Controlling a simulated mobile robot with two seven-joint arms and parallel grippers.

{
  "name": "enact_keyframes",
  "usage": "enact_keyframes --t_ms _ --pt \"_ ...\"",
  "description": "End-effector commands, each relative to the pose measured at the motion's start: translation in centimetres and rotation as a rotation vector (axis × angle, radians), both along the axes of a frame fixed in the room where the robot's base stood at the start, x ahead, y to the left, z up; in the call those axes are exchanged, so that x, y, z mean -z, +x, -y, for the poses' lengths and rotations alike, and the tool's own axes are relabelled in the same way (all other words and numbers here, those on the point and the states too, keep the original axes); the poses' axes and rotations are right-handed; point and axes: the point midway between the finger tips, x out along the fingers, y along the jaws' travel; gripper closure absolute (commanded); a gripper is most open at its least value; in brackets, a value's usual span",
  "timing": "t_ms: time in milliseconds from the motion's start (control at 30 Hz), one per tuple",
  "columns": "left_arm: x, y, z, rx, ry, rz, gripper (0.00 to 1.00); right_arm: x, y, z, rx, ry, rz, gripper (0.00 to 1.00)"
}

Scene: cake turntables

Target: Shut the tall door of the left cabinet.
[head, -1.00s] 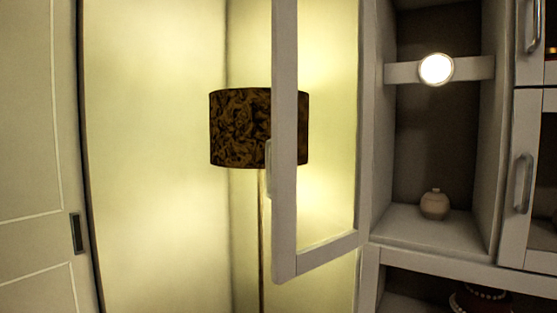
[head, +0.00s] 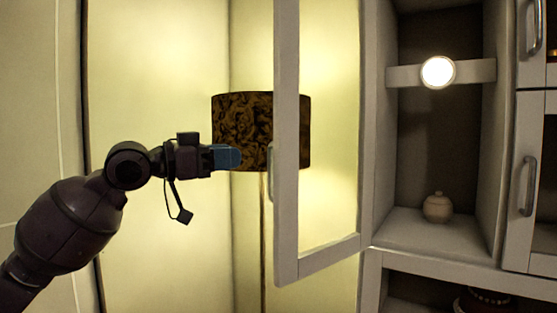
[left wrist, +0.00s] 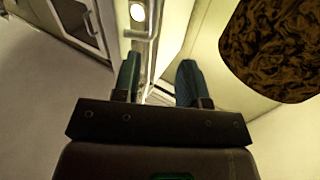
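The tall glass door (head: 286,215) of the cabinet (head: 371,130) stands open, swung out toward me. Its handle (head: 271,172) is on the left side of the door's outer upright. My left gripper (head: 230,157) is to the left of this upright, at about handle height, with a gap showing between its fingertips and the door in the head view. In the left wrist view the two blue fingers (left wrist: 158,80) are spread apart. Pale frame parts show beyond and between them, and I cannot tell exactly which part is the door. My right gripper is in neither view.
A floor lamp with a dark patterned shade (head: 240,120) stands behind the door; the shade also shows in the left wrist view (left wrist: 275,45). Inside the cabinet are a round light (head: 437,72) and a small pot (head: 437,207). Another cabinet door (head: 528,150) is at the right.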

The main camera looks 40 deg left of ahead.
Motion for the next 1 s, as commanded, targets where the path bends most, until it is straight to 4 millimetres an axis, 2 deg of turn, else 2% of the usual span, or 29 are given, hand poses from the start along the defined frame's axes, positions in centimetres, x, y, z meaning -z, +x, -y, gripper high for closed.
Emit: enact_keyframes --t_ms 267,1000 --pt "0.9 0.4 0.9 0.042 -0.045 -0.070 0.61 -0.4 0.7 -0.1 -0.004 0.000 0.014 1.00" --pt "0.8 8.2 4.2 0.041 -0.044 -0.068 0.61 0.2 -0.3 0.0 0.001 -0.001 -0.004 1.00"
